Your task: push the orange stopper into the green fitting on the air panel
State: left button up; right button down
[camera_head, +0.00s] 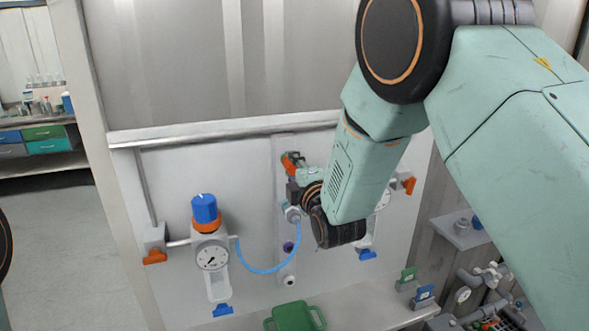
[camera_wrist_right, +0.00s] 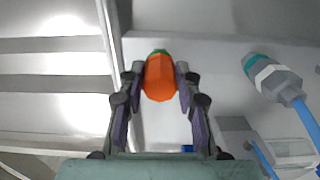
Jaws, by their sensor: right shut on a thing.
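The orange stopper (camera_wrist_right: 159,80) is between the two fingers of my right gripper (camera_wrist_right: 159,86) in the right wrist view. My right gripper is shut on it. A sliver of the green fitting (camera_wrist_right: 159,51) shows right behind the stopper's far end, in line with it. Whether the stopper is inside the fitting or only against it I cannot tell. In the head view my right gripper (camera_head: 297,172) is at the upper middle of the grey air panel (camera_head: 165,185), with orange (camera_head: 290,160) at its tip; my wrist hides part of this spot. My left gripper is not in view.
A regulator with a blue knob (camera_head: 205,208) and a gauge (camera_head: 212,256) is on the panel's left. A blue hose (camera_head: 262,271) loops below my gripper. A teal-collared hose connector (camera_wrist_right: 270,75) is right of the stopper.

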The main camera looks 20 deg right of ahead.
jog(key=c, duration=0.8)
grip_release()
jog(key=shift+c, duration=0.2)
jog(key=s, duration=1.2)
jog(key=shift+d, duration=0.2)
